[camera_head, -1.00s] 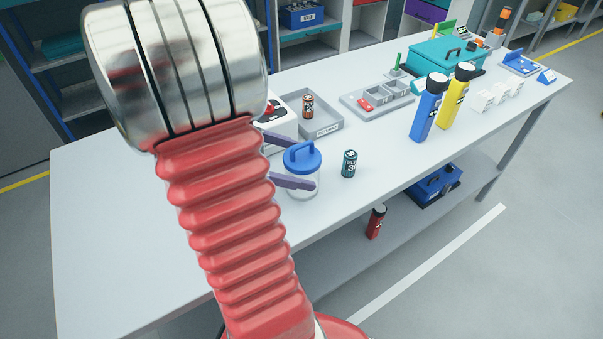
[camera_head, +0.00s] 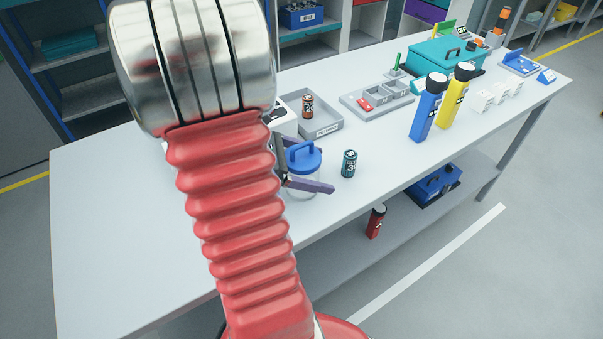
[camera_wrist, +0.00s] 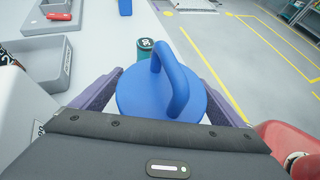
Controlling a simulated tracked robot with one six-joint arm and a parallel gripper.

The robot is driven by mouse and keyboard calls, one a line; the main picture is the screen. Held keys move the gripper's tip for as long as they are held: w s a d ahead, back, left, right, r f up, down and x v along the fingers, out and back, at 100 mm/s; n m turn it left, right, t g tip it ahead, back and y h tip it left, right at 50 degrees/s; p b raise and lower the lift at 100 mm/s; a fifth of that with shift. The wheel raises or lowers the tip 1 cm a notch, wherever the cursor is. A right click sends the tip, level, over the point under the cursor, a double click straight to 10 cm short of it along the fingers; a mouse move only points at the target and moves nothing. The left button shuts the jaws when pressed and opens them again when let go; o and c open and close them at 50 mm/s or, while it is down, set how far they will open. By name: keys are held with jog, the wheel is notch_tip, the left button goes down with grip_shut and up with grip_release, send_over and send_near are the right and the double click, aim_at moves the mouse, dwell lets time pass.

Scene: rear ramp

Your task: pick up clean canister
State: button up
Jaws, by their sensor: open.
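The canister is a clear jar with a round blue lid and a raised blue handle (camera_head: 303,155). It stands upright on the white workbench (camera_head: 110,215), and the lid fills the middle of the wrist view (camera_wrist: 135,93). My gripper (camera_head: 312,168) is open at the canister, with purple fingers. In the wrist view one finger shows left of the lid and one right of it. I cannot tell whether either finger touches the jar. Most of the clear body is hidden by the lid and fingers.
A teal battery-like cylinder (camera_head: 348,163) stands close to the canister's right. A grey tray (camera_head: 322,127) holding an orange-brown cylinder (camera_head: 307,106) lies behind. Blue (camera_head: 428,108) and yellow (camera_head: 456,96) flashlights stand further right. The bench's left part is clear.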

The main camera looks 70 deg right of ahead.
jog(key=c, duration=1.3)
jog(key=shift+r, duration=0.1)
notch_tip(320, 180, up, 10)
jog(key=shift+f, duration=0.1)
dwell(0.6)
